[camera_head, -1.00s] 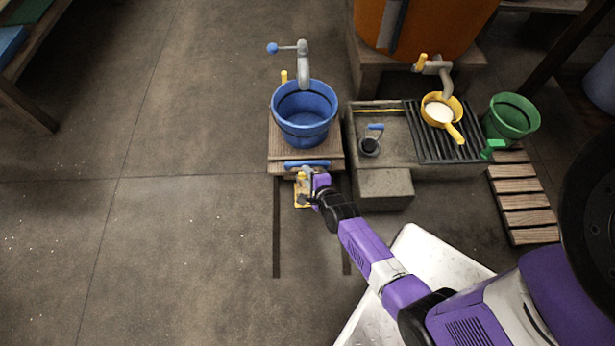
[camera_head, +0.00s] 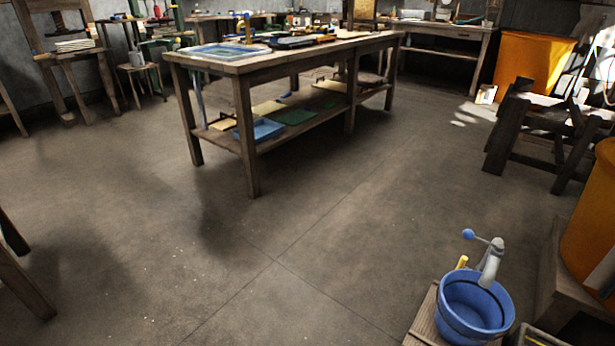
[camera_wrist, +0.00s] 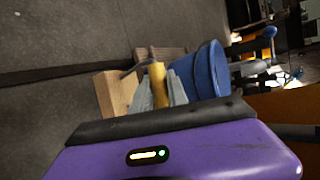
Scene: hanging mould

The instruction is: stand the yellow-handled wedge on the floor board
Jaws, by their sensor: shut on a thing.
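The yellow-handled wedge is in my gripper (camera_wrist: 158,92). In the wrist view its upright yellow handle (camera_wrist: 157,82) stands between the two grey fingers, which are shut on it. A pale wooden block (camera_wrist: 113,92) shows just left of the fingers and looks like the wedge's body. My gripper and the wedge are out of the head view.
A blue bucket (camera_head: 472,308) stands on a wooden stand (camera_head: 425,322) below a grey tap (camera_head: 491,262). In the wrist view the bucket (camera_wrist: 211,72) is right of my fingers. A long workbench (camera_head: 250,66) stands further back. Open floor (camera_head: 280,240) lies between.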

